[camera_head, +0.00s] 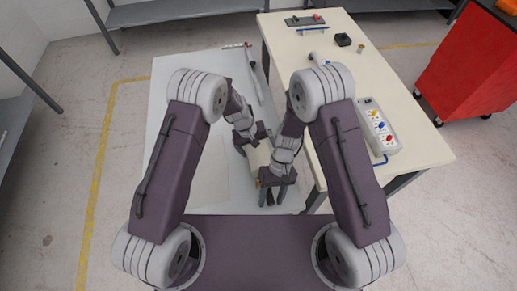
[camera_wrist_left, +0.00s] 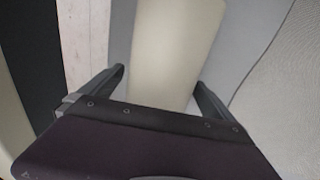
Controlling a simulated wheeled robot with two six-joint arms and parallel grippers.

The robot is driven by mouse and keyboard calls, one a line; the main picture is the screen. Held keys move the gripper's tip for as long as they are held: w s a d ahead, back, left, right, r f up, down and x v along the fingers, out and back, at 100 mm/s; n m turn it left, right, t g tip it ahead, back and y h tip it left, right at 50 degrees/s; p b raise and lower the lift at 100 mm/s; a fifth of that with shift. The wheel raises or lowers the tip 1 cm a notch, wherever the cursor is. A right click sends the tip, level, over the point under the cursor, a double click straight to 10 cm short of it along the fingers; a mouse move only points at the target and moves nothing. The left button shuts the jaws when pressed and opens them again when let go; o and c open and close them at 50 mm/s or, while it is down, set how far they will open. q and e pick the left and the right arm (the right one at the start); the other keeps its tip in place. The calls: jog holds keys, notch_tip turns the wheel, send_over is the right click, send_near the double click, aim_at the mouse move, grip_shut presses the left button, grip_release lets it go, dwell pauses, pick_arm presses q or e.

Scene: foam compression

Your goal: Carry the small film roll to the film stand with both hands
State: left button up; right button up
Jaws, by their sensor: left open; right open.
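The small film roll (camera_head: 258,157) is a pale cream cylinder lying on the light grey table, partly hidden by my grippers. My left gripper (camera_head: 252,138) is at its far end, and my right gripper (camera_head: 275,190) is at its near end with its fingers apart. In the left wrist view, the roll (camera_wrist_left: 172,50) lies between the two spread fingers of my left gripper (camera_wrist_left: 161,92), with a gap visible at least on one side. I cannot tell whether any finger touches it. I cannot pick out the film stand for certain.
A thin pale rod-like thing (camera_head: 256,84) lies at the far right of the grey table (camera_head: 185,85). A cream table (camera_head: 415,135) on the right holds a control box with coloured buttons (camera_head: 379,126) and small tools. A red cabinet (camera_head: 465,65) stands beyond. The grey table's left side is clear.

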pick_arm(q)
jog(key=shift+w+d+f, duration=0.1)
jog(key=shift+f, duration=0.6)
pick_arm(e)
jog(key=shift+s+a+f, duration=0.15)
jog(key=shift+s+f, duration=0.1)
jog(key=shift+f, duration=0.4)
pick_arm(q)
jog(key=c, duration=0.8)
pick_arm(e)
jog(key=c, duration=0.8)
pick_arm(q)
jog(key=c, duration=0.5)
pick_arm(e)
grip_shut()
pick_arm(q)
jog(key=c, duration=0.8)
jog(key=shift+o, duration=0.2)
jog(key=shift+r, duration=0.1)
pick_arm(e)
jog(key=shift+r, duration=0.1)
